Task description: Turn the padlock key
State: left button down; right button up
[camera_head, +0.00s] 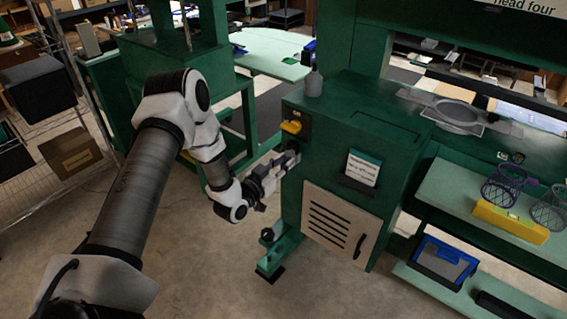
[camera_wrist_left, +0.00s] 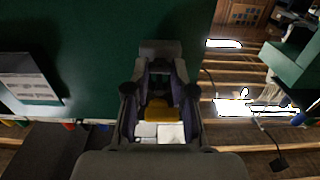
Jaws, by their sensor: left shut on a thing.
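My left gripper (camera_head: 291,160) reaches the left side of the green machine cabinet (camera_head: 335,125), just below a yellow switch-like part (camera_head: 291,127) on a dark plate. In the left wrist view, the fingers of my left gripper (camera_wrist_left: 160,75) are close together against the green panel (camera_wrist_left: 80,65). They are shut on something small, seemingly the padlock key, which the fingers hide. The padlock itself cannot be made out. The yellow part (camera_wrist_left: 158,111) shows beyond the fingers. My right gripper is not in view.
A printed card (camera_head: 363,167) and a vented beige door (camera_head: 340,221) are on the cabinet's front. A grey bottle (camera_head: 314,83) stands on top.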

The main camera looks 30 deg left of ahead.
pick_arm(q)
jog(key=shift+m, duration=0.3)
jog(key=shift+d+f+m+p, duration=0.1)
jog(key=shift+m+p, duration=1.45)
jog(key=shift+m, duration=2.45)
jog(key=shift+d+f+m+p, duration=0.1)
jog(key=shift+m+p, duration=1.4)
jog(key=shift+m, duration=2.5)
jog(key=c, duration=1)
grip_release()
jog(key=shift+o, duration=0.2)
